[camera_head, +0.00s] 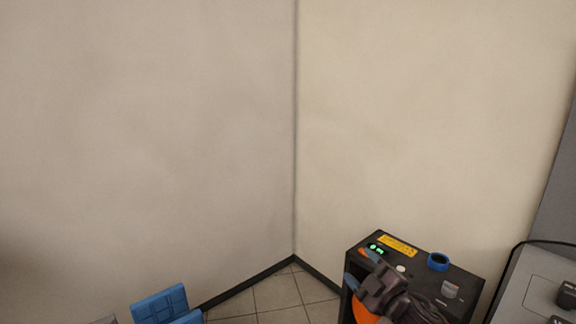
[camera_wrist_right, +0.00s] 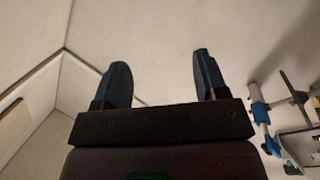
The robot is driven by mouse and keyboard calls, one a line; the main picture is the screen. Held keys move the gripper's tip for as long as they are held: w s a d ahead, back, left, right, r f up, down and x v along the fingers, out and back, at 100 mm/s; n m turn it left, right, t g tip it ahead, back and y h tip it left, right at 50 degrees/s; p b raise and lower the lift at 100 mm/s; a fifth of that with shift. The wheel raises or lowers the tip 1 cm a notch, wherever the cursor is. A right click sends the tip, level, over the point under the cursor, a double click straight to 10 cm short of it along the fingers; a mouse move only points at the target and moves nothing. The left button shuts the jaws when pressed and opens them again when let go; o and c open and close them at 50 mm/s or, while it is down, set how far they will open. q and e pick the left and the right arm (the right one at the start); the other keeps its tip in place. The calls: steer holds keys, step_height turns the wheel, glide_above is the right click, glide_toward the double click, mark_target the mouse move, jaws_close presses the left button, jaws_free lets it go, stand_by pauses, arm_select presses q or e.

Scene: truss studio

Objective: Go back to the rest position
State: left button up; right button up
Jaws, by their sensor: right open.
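My right gripper (camera_head: 359,270) is low in the head view, right of centre, in front of or over a black cabinet with lit green indicators (camera_head: 375,248) and a yellow label on its top. Its two blue-grey fingers stand apart with nothing between them. In the right wrist view the open gripper (camera_wrist_right: 160,64) shows both fingers against a pale, bare surface. I cannot tell how far the gripper is from the cabinet top. My left gripper is not in view.
The black cabinet (camera_head: 463,276) carries a blue ring (camera_head: 438,262). An orange shape (camera_head: 364,311) shows below my right gripper. A blue object (camera_head: 160,304) is at lower left. A grey unit (camera_head: 535,285) stands at right. Bare walls meet behind a tiled floor (camera_head: 275,294).

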steer(key=s+d+f+m+g+h, duration=0.2)
steer(key=s+d+f+m, duration=0.1)
steer(key=s+f, duration=0.5)
steer(key=s+d+f+m+g+h, duration=0.1)
steer(key=s+d+f+m+h, duration=0.2)
steer(key=s, duration=1.2)
steer(key=s+d+f+m+g+h, duration=0.2)
steer(key=s+d+f+m+h, duration=0.1)
steer(key=s+f+m, duration=0.5)
steer(key=s+d+f, duration=0.1)
steer(key=s+f, duration=0.2)
steer(key=f, duration=0.2)
steer(key=shift+s+d+g, duration=0.2)
steer(key=shift+d+g, duration=0.1)
steer(key=shift+f, duration=0.1)
